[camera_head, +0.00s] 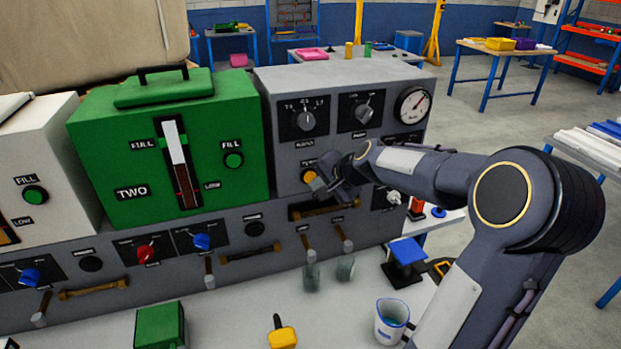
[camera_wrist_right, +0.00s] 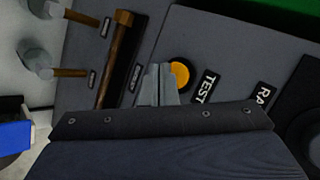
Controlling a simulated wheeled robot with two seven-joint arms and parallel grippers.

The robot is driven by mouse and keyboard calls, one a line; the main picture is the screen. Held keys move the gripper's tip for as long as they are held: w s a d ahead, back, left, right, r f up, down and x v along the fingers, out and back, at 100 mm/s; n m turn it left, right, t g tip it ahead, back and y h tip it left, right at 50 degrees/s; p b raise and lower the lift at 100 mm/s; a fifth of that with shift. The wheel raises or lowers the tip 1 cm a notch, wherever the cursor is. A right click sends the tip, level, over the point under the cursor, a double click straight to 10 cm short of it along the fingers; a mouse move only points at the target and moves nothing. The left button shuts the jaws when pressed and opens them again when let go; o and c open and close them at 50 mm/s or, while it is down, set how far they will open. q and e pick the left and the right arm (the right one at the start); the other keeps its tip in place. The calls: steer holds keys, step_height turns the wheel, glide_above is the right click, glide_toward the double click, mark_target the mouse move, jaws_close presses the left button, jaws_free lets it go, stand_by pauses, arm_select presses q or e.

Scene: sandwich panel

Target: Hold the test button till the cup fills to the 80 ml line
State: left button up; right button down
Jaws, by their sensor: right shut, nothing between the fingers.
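The orange test button (camera_head: 309,177) is on the grey panel, beside a TEST label in the right wrist view, where the button (camera_wrist_right: 180,73) also shows. My right gripper (camera_head: 320,184) is shut and empty, with its fingertips (camera_wrist_right: 160,78) at the button's edge. I cannot tell whether they press it. A whitish cup (camera_head: 392,322) with bluish contents stands at the front right. No 80 ml line is readable. My left gripper is out of view.
A green box unit (camera_head: 100,140) labelled TWO stands left of the grey panel. A yellow-handled item (camera_head: 282,336), a green block (camera_head: 160,326) and a blue-topped stand (camera_head: 406,250) are on the bench. Brown bar handles, such as one (camera_head: 95,289), project from the lower panel.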

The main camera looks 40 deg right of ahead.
steer(key=shift+w, duration=0.15)
steer(key=shift+w+d, duration=0.15)
steer(key=shift+w, duration=0.1)
steer(key=shift+w+d+p, duration=0.15)
steer(key=shift+w+p, duration=0.25)
stand_by(7.2)
